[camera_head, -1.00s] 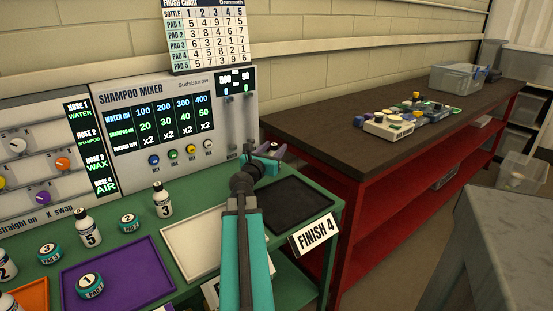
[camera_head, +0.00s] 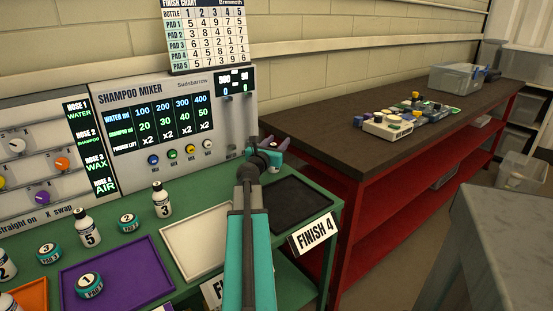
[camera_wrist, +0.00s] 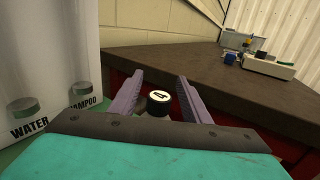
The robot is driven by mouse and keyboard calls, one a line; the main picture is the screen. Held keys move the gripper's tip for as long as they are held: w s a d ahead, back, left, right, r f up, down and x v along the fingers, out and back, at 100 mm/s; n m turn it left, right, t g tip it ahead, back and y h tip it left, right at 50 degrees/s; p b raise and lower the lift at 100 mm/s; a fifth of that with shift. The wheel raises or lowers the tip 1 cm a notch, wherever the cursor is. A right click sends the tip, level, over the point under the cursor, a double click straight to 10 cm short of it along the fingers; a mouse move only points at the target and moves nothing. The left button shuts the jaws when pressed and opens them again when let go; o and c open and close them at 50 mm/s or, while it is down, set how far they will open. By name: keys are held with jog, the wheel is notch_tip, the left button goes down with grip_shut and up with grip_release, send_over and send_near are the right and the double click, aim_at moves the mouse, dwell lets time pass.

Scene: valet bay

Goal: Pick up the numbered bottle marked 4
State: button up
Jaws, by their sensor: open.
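The bottle marked 4 (camera_wrist: 158,97) shows in the wrist view as a dark round cap with a pale disc reading 4, seen from above. My gripper (camera_wrist: 160,76) is open, with one purple finger on each side of the cap. I cannot tell whether either finger touches it. In the head view my gripper (camera_head: 274,146) is over the back right of the green bench, and my arm and fingers mostly hide the bottle there. Bottles marked 5 (camera_head: 88,229) and 3 (camera_head: 162,202) stand further left.
The shampoo mixer (camera_head: 190,85) stands close behind and left. A white tray (camera_head: 185,250), a black tray (camera_head: 308,203) and a purple tray (camera_head: 135,275) lie on the bench. A dark-topped red workbench (camera_head: 330,125) adjoins on the right.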

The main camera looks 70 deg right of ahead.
dwell(0.3)
grip_shut()
jog(key=shift+r, duration=0.15)
jog(key=s+a+r+p, duration=0.2)
jog(key=s+a+r, duration=0.1)
jog(key=a, duration=0.5)
jog(key=shift+r+p, duration=0.3)
jog(key=shift+r, duration=0.1)
dwell(0.6)
jog(key=shift+s+a+b, duration=0.15)
jog(key=shift+a+b, duration=0.05)
jog(key=shift+b, duration=0.6)
jog(key=b, duration=0.5)
jog(key=shift+s+a+r, duration=0.1)
jog(key=shift+a+r, duration=0.1)
jog(key=shift+a, duration=0.15)
